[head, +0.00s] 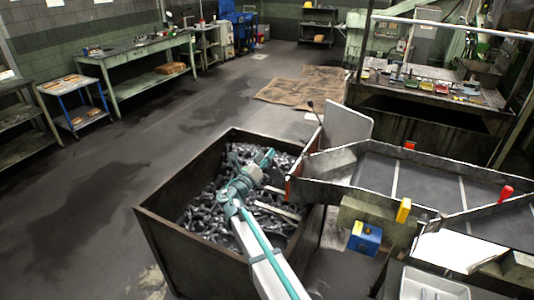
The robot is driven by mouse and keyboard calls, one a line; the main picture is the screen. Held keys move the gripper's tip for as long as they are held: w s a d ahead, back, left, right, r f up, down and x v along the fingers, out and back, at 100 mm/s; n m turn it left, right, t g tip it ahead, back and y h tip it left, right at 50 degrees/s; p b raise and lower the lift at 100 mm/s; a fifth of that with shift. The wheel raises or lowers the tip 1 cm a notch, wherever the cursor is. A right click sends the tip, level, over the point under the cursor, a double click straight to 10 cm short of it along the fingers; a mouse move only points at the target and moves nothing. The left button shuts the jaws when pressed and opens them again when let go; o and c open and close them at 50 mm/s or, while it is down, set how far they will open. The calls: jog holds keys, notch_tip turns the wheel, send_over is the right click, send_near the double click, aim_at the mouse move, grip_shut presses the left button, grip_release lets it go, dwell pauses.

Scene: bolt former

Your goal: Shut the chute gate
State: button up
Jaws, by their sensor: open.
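The chute (430,182) is a grey metal trough running from the right edge to the bin in the middle. At its bin end a pale flat plate (347,125), which looks like the gate, stands up above the trough. A thin lever with a dark knob (311,104) stands beside this plate. My gripper (269,156), at the end of my teal and white arm, is over the bin, left of the chute mouth and apart from the plate. It is open and appears empty; its fingers are small and hard to make out.
A dark square bin (168,238) full of grey bolts lies below my arm. A blue box (366,238) and a yellow block (404,210) are on the chute's near side. A white tray (432,287) is at lower right. The floor at left is clear.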

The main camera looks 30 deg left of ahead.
jog(key=s+f, duration=0.1)
jog(key=s, duration=0.8)
jog(key=shift+s+a+f, duration=0.25)
jog(key=shift+s+f, duration=0.05)
jog(key=shift+f, duration=0.1)
